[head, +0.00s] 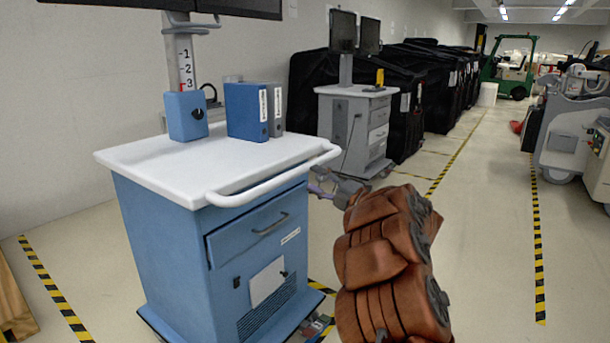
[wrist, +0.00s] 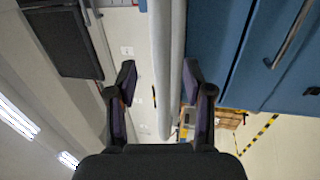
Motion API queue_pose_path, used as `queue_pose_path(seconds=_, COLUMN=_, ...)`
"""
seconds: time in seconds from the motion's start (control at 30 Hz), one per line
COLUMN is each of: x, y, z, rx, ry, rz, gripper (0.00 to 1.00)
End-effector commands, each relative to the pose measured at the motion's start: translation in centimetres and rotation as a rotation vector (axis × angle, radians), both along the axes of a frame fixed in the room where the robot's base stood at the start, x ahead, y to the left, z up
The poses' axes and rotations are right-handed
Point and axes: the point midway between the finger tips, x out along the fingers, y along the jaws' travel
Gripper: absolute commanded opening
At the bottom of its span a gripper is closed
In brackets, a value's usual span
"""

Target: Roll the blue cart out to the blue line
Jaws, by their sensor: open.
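The blue cart (head: 220,245) stands at the left in the head view, with a white top and a white push handle (head: 270,180) along its near right side. My gripper (head: 321,189) is open beside the handle's right end, partly hidden by my arm. In the wrist view my gripper (wrist: 160,88) shows its two fingers spread, with the pale handle (wrist: 177,60) running between them in the picture. I cannot tell whether the fingers touch it. The cart's blue front (wrist: 245,50) is at the right there. No blue line shows in either view.
A grey cart (head: 350,130) with monitors stands behind, by black covered carts (head: 400,95). Grey equipment (head: 570,130) stands at the right, and a green forklift (head: 512,70) far back. Yellow-black tape (head: 538,240) marks the floor. The right aisle is clear.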

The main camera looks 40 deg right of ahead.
Motion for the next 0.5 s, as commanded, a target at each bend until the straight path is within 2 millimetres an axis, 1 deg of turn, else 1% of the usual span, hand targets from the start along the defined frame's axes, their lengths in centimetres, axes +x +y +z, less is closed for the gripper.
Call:
queue_pose_path(seconds=0.03, x=-1.0, y=-0.4, z=-0.2, rx=0.0, ry=0.001, rz=-0.006, gripper=0.52)
queue_pose_path(seconds=0.2, x=-3.8, y=-1.0, z=-0.7, rx=-0.001, ry=0.0, rz=-0.004, gripper=0.52)
queue_pose_path(seconds=0.4, x=-5.6, y=-1.4, z=-1.1, rx=-0.001, ry=-0.001, rz=-0.002, gripper=0.52)
queue_pose_path(seconds=0.5, x=-5.9, y=-1.4, z=-1.1, rx=-0.001, ry=-0.001, rz=-0.001, gripper=0.52)
